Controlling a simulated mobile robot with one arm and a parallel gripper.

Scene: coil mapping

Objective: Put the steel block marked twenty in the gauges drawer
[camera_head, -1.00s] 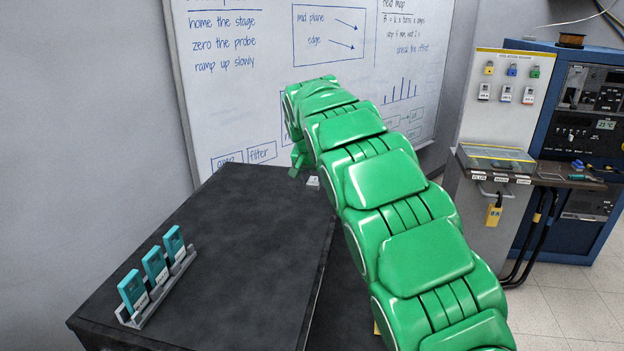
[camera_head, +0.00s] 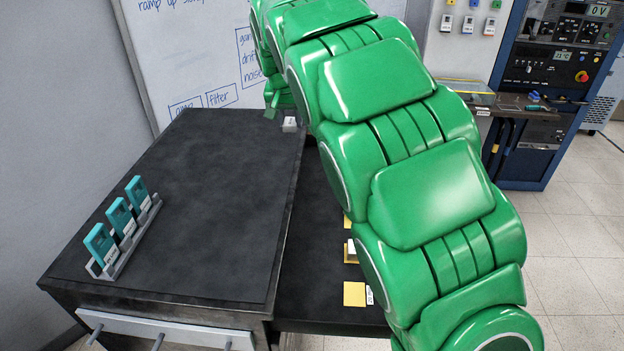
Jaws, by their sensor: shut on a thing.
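My gripper (camera_head: 275,106) is at the back right corner of the dark bench, mostly hidden behind my green arm. It is shut on a small pale grey block (camera_head: 290,124), which shows just beside the fingers. Any number on the block is too small to read.
The dark bench top (camera_head: 210,215) is mostly clear. A grey rack (camera_head: 133,240) with three teal cards stands at its left. A lower dark surface (camera_head: 315,260) on the right carries yellow squares (camera_head: 354,293) and labels, partly behind my arm. A blue instrument cabinet (camera_head: 530,160) stands at the back right.

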